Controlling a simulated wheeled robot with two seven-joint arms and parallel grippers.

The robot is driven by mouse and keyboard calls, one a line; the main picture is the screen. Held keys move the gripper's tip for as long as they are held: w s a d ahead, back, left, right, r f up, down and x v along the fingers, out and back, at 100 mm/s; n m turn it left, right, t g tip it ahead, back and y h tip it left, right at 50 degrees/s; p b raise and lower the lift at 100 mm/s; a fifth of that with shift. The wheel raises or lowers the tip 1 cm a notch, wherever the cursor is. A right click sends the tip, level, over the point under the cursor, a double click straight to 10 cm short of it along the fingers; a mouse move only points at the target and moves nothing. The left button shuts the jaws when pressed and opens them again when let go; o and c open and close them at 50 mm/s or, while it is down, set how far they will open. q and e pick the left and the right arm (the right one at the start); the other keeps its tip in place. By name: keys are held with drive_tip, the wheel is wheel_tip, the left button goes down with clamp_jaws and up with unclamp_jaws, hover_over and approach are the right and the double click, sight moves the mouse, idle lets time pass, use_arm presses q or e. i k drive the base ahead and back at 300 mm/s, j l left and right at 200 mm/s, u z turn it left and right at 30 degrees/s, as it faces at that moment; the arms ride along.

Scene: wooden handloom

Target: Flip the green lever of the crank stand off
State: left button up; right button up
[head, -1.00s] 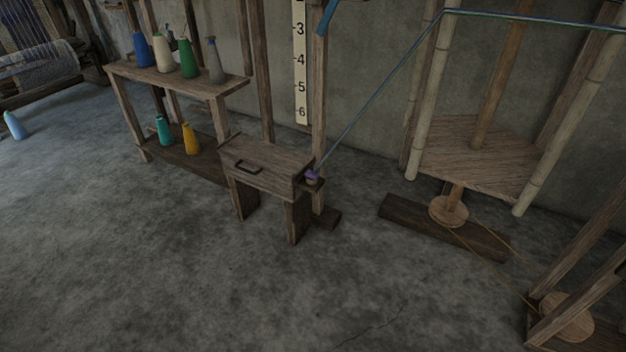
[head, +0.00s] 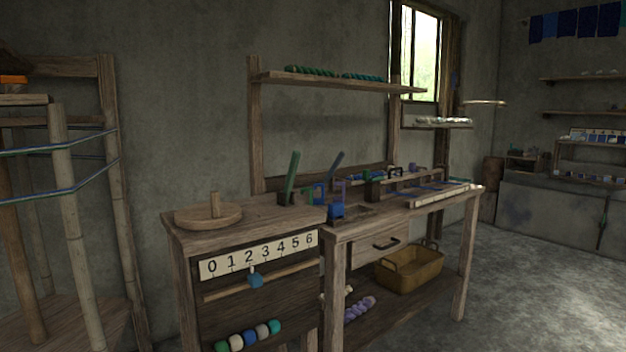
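A green lever (head: 292,172) stands on top of a wooden stand (head: 186,262), near its right rear. It leans a little to the right from a small dark base. A round wooden disc with an upright peg (head: 208,214) lies on the same top, to the left. I take this stand to be the crank stand. A dark blue lever (head: 334,165) leans further right, just beyond the green one. Neither of my grippers is in view.
A bamboo-poled frame (head: 75,225) stands at left. Open floor lies at right.

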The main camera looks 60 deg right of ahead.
sight(296, 155)
drive_tip(key=k+l, duration=0.1)
drive_tip(key=l, duration=0.75)
drive_tip(key=k+l, duration=0.1)
drive_tip(key=l, duration=0.8)
drive_tip(key=k+l+z, duration=0.1)
drive_tip(key=l, duration=1.65)
drive_tip(key=k, duration=0.1)
